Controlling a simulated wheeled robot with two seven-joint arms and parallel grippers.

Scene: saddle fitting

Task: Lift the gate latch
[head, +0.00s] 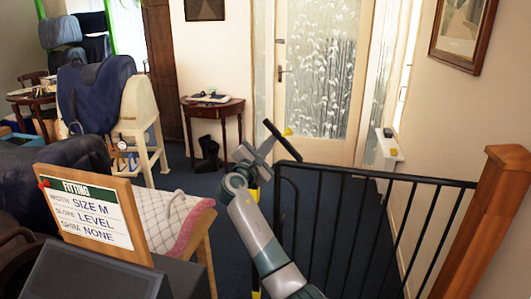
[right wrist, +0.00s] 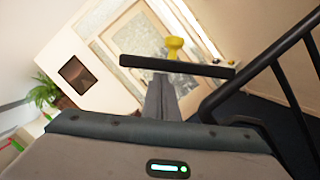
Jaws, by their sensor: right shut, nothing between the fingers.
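The black metal gate (head: 375,178) stands at the right front, with its free end near my right gripper. A short tilted black bar (head: 274,131) with a yellow knob (head: 288,131) is above that end and looks like the latch. In the right wrist view the bar (right wrist: 200,69) lies across the fingertips, with the yellow knob (right wrist: 174,45) behind it. My right gripper (head: 265,147) is shut and empty, with its tips right at the bar. I cannot tell whether they touch it. My left gripper is not in view.
A wooden post (head: 488,225) holds the gate's right side. A fitting card (head: 87,217), a padded bench (head: 165,218) and a saddle on a stand (head: 90,97) are at the left. A small table (head: 212,106) and boots (head: 207,155) stand behind. Blue carpet is clear beyond the gate.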

